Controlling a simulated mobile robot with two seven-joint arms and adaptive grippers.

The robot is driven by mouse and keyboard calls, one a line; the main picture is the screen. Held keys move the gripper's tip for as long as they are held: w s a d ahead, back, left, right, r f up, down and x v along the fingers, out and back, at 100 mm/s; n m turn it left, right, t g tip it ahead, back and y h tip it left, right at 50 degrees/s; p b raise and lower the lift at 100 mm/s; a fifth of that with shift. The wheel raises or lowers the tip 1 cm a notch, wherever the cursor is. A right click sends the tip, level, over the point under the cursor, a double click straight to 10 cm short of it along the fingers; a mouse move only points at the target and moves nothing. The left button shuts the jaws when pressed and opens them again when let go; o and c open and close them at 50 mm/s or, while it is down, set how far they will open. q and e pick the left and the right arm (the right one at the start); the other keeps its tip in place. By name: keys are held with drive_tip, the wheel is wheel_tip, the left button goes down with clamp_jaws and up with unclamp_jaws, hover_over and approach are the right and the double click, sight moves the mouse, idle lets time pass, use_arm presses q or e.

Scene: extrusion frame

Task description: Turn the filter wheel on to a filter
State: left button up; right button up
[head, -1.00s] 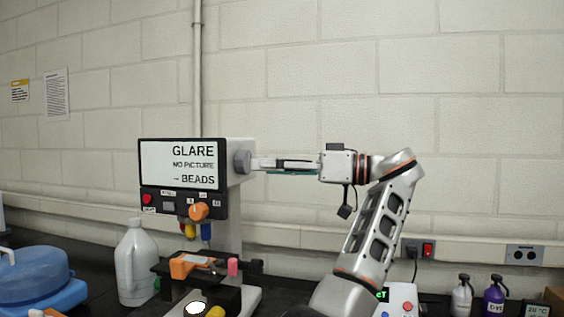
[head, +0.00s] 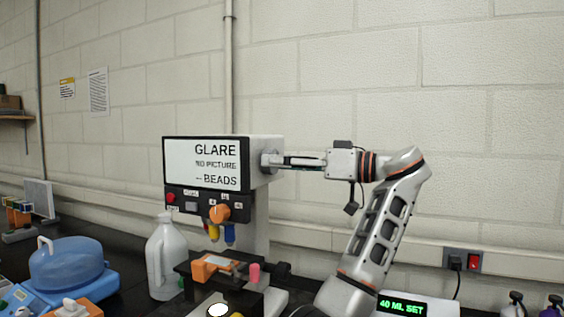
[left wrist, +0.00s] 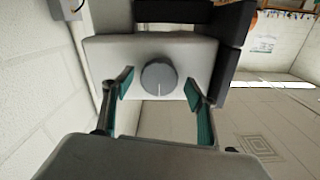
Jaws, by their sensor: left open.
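The microscope-like instrument (head: 262,190) has a white housing and a screen (head: 200,163) reading "GLARE NO PICTURE – BEADS". The filter wheel is a round grey knob (left wrist: 159,76) with a pale index line, on the housing's side. In the head view the knob (head: 267,161) is partly covered by my fingers. My left gripper (left wrist: 158,88) is open, its teal-padded fingers on either side of the knob with a gap on each side. It also shows in the head view (head: 284,161), reaching to the knob from the right. My right gripper is not in view.
Below the screen are an orange knob (head: 219,213) and a stage with an orange holder (head: 212,267). A white jug (head: 167,258) stands left, a blue-lidded device (head: 67,268) farther left. A unit reading "40 ML SET" (head: 402,305) is at lower right.

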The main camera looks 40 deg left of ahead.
use_arm(q)
drive_tip(key=shift+a, duration=0.1)
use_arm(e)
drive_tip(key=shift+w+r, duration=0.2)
use_arm(q)
drive_tip(key=c, duration=1.1)
drive_tip(key=shift+o, duration=0.2)
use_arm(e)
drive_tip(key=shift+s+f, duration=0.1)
use_arm(q)
drive_tip(key=shift+r+m+p, duration=0.1)
drive_tip(key=shift+m+p, duration=1.75)
drive_tip(key=shift+m, duration=6.95)
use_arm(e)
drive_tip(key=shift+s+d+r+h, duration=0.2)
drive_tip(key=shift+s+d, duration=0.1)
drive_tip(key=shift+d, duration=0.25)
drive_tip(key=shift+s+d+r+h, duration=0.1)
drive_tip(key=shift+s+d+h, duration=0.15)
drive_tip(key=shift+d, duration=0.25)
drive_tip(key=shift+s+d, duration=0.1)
